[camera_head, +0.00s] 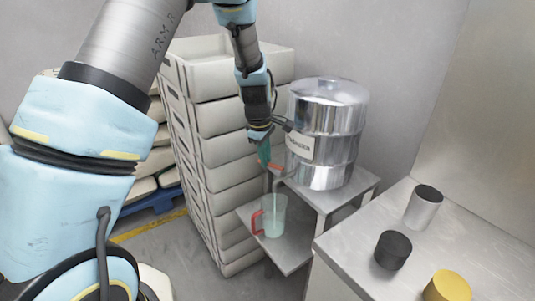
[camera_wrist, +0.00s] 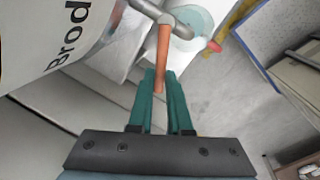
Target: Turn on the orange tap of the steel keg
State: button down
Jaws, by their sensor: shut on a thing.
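The steel keg (camera_head: 325,130) stands on a metal stand, with a label on its front. Its orange tap handle (camera_wrist: 163,55) is a narrow lever. My gripper (camera_wrist: 160,85) is shut on the lever, with a green finger on each side of it; the head view shows my gripper (camera_head: 264,153) left of the keg's lower front. The metal spout (camera_head: 277,182) bends down from the tap. A clear jug (camera_head: 273,222) with a red handle stands below the spout, with pale bluish content. A thin pale line runs down inside the jug, perhaps a stream.
The jug rests on a low metal shelf (camera_head: 290,255). Stacked white crates (camera_head: 225,147) stand close on the left. A counter (camera_head: 435,240) at the right holds a metal cup (camera_head: 424,208), a black cylinder (camera_head: 393,251) and a yellow one (camera_head: 447,288).

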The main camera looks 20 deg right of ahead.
jog(key=shift+s+a+n+p, duration=0.25)
jog(key=shift+a+n+p, duration=0.1)
jog(key=shift+n, duration=0.45)
jog(key=c, duration=0.8)
grip_release()
jog(key=shift+c, duration=0.2)
notch_tip(320, 180, up, 11)
jog(key=s+a+b, duration=0.1)
jog(key=shift+s+a+f, duration=0.2)
jog(key=shift+s+a, duration=0.05)
